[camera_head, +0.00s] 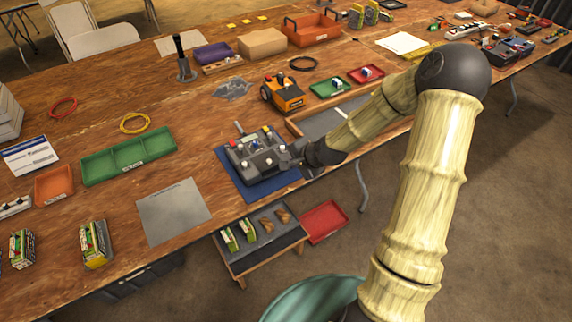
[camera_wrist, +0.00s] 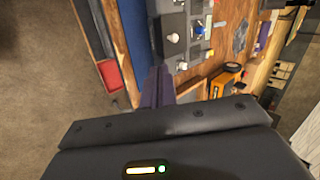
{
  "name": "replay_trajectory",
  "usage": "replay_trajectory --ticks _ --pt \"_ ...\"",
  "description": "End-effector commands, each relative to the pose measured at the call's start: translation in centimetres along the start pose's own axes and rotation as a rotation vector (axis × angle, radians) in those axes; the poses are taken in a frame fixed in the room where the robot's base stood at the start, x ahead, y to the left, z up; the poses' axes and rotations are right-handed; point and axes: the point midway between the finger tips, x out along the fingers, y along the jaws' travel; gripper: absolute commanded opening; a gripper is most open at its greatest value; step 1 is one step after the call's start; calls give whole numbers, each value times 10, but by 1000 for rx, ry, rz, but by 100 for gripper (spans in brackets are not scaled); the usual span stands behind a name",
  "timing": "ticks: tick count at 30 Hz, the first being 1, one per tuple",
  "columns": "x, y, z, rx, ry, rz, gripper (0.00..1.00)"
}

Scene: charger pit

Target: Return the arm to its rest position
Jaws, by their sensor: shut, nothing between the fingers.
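My gripper (camera_head: 291,157) is at the end of my bamboo-textured arm, close to the right side of a grey control box (camera_head: 255,160) with several knobs and buttons. The box stands on a blue mat (camera_head: 228,158) at the table's front edge. In the wrist view my gripper's fingers (camera_wrist: 158,80) are together with nothing between them. The control box (camera_wrist: 172,38) shows just beyond the fingertips there. I cannot tell whether the fingers touch the box. My arm is stretched out over the table edge.
An orange machine (camera_head: 283,94), green tray (camera_head: 330,87) and red tray (camera_head: 366,75) lie behind my gripper. A low stand (camera_head: 246,264) with small items and a red tray (camera_head: 323,222) sit below the table's front edge. The floor at right is clear.

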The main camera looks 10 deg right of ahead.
Motion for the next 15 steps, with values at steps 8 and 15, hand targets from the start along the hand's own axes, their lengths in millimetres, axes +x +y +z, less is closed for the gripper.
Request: replay_trajectory --ticks 8,15 --pt "-19 0 0 0 0 0 0" --pt "-19 0 0 0 0 0 0"
